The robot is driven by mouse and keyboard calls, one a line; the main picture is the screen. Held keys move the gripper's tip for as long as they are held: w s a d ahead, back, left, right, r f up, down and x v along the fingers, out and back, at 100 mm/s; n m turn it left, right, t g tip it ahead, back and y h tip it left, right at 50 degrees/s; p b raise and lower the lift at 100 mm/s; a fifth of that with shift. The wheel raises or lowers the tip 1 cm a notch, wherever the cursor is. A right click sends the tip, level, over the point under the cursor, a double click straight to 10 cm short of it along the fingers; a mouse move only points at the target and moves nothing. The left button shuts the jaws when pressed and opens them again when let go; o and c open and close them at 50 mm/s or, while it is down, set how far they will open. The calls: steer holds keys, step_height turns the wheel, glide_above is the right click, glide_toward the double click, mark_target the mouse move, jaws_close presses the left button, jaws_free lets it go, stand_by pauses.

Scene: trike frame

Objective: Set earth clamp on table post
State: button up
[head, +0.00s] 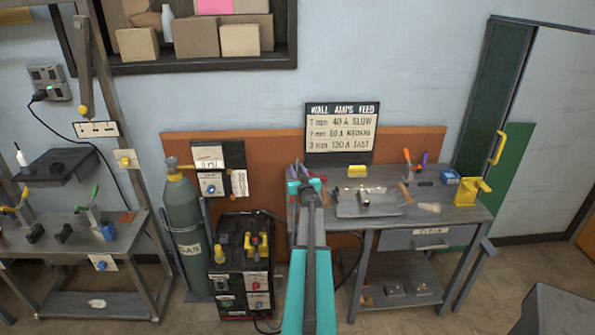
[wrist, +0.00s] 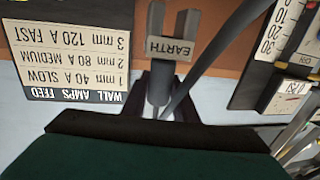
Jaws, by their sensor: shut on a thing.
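The earth clamp (wrist: 171,48) is grey, with two upright prongs and a plate lettered EARTH, which reads upside down in the wrist view. My gripper (wrist: 172,103) is shut on its lower part, and a grey cable runs off beside it. In the head view my gripper (head: 308,188) is over the left end of the workbench (head: 455,213); my own arm hides much of the clamp there. I cannot make out for certain which part is the table post. A yellow upright fixture (head: 470,191) stands at the bench's right end.
A black welding machine (head: 240,268) and green gas cylinder (head: 184,225) stand left of my arm. A metal plate (head: 368,204) and tools lie on the bench. A WALL AMPS FEED sign (head: 341,132) stands at its back, also in the wrist view (wrist: 70,50).

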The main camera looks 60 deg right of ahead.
steer(key=shift+f+b, duration=0.9)
steer(key=shift+f, duration=1.05)
steer(key=shift+f, duration=0.35)
steer(key=shift+s+a+f+b, duration=0.1)
steer(key=shift+f+b, duration=0.2)
steer(key=shift+f, duration=0.15)
steer(key=o, duration=1.1)
steer(key=shift+f, duration=0.1)
steer(key=shift+s+a, duration=0.1)
steer(key=shift+s, duration=0.05)
steer(key=shift+r+b+v, duration=0.2)
steer(key=shift+b+v, duration=0.15)
steer(key=shift+v, duration=1.9)
steer(key=shift+r+b+v, duration=0.2)
steer(key=shift+b+v, duration=0.2)
steer(key=shift+v, duration=1.8)
steer(key=shift+r+b+v, duration=0.2)
steer(key=shift+b+v, duration=0.15)
steer(key=shift+v, duration=1.9)
